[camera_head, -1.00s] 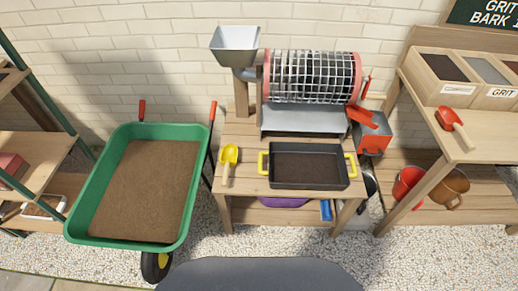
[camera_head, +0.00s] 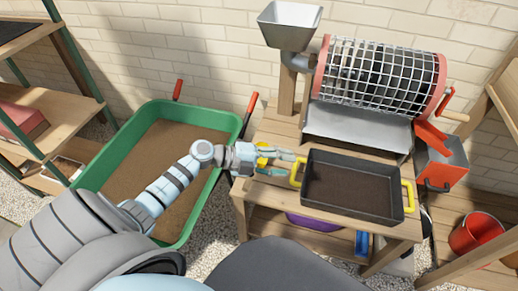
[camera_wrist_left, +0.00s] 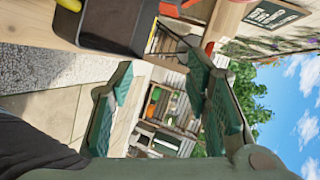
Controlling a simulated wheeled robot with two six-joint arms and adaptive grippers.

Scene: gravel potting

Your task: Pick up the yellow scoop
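The yellow scoop (camera_head: 262,161) lies on the wooden bench to the left of the black tray. It is mostly hidden behind my left gripper (camera_head: 288,163), with only small yellow patches showing. The left gripper is at the scoop's place and points right, toward the tray's left handle. Its two fingers are apart, and in the left wrist view the open gripper (camera_wrist_left: 158,62) has nothing between its fingers. I cannot tell its exact height above the scoop. My right gripper is in neither view.
The black tray (camera_head: 309,190) with dark soil and yellow handles stands close right of the gripper. A sieve drum (camera_head: 380,75) and a grey hopper (camera_head: 290,24) rise behind. A green wheelbarrow (camera_head: 110,150) of brown soil stands left, under my arm. A red bucket (camera_head: 474,232) is at right.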

